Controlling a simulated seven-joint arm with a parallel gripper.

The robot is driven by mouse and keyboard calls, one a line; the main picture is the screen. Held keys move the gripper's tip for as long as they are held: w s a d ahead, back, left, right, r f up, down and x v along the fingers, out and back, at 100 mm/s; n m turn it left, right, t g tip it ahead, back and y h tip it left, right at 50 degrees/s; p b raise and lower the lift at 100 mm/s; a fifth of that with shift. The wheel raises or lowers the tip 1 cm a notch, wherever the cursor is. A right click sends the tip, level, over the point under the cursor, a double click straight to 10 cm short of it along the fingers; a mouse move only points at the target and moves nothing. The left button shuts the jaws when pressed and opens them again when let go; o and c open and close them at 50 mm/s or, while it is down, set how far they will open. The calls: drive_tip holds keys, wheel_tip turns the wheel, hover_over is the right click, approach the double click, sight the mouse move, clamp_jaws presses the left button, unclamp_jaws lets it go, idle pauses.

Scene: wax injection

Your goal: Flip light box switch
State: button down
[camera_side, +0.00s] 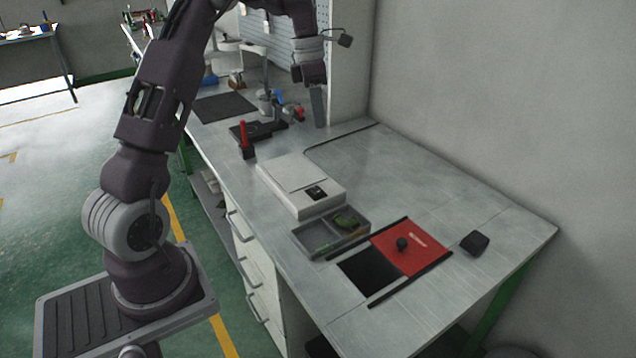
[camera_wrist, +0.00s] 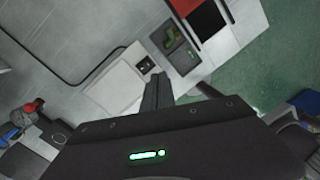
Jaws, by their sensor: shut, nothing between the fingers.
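The light box (camera_side: 296,181) is a flat white box lying on the workbench, with a small black switch (camera_side: 316,192) near its front right corner. In the wrist view the light box (camera_wrist: 117,88) lies just beyond the fingers, and its black switch (camera_wrist: 145,65) shows near the fingertips. My gripper (camera_side: 318,122) points down above the bench behind the light box, apart from it. In the wrist view the gripper fingers (camera_wrist: 157,82) are together with nothing between them. Which way the switch is set is too small to tell.
A grey tray (camera_side: 312,243) with green pieces sits in front of the light box. A red-handled tool (camera_side: 243,135) stands behind the box. The bench right of the box is clear.

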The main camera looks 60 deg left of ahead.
sight(318, 191)
drive_tip(key=w+a+f+n, duration=0.1)
drive_tip(key=a+f+n, duration=0.4)
drive_tip(key=f, duration=0.2)
drive_tip(key=shift+g+h, duration=0.3)
drive_tip(key=x, duration=1.3)
drive_tip(key=shift+a, duration=0.1)
drive_tip(key=shift+f, duration=0.35)
